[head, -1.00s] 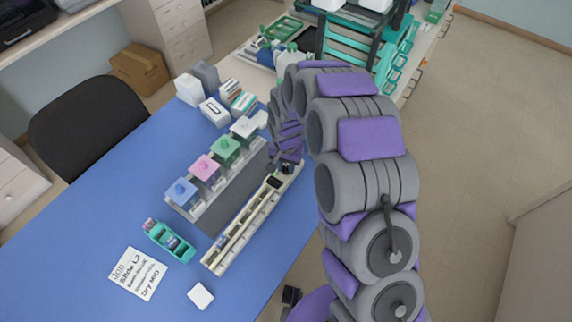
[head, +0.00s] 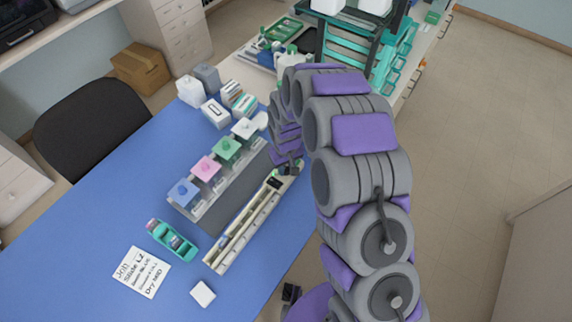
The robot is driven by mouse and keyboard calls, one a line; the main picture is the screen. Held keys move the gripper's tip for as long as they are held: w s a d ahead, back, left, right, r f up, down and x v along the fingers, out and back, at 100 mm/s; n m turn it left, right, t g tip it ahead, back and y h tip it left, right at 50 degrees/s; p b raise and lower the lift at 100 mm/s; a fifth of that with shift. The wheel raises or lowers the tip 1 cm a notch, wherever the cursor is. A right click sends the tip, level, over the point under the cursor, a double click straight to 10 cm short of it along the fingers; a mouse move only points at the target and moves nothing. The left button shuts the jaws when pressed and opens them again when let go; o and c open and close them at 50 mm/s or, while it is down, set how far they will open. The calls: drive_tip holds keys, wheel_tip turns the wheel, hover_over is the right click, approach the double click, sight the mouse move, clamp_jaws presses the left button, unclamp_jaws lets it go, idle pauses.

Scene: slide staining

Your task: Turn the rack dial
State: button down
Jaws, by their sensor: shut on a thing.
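The cream rack (head: 222,262) is a long, narrow tray lying diagonally on the blue table, with a dark block (head: 275,183) near its far end. My gripper (head: 287,169) is small and dark in the head view, low at the far end of the rack. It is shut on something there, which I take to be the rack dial. The dial itself is hidden by the gripper and arm, so its setting cannot be read.
Left of the rack stands a row of staining jars with blue (head: 184,191), pink (head: 206,169), green (head: 226,149) and white (head: 245,129) tops. A teal slide holder (head: 174,240), a note card (head: 141,272) and a white square (head: 203,294) lie nearer. The table's left part is clear.

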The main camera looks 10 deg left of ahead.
sight(286, 168)
drive_tip(key=n, duration=0.5)
drive_tip(key=shift+n+p, duration=0.3)
drive_tip(key=shift+p, duration=0.05)
drive_tip(key=n, duration=0.5)
drive_tip(key=shift+n, duration=0.4)
drive_tip(key=c, duration=0.8)
unclamp_jaws()
drive_tip(key=shift+c, duration=0.2)
wheel_tip(286, 168, up, 17)
drive_tip(key=p, duration=0.1)
drive_tip(key=shift+r, duration=0.15)
drive_tip(key=shift+w, duration=0.1)
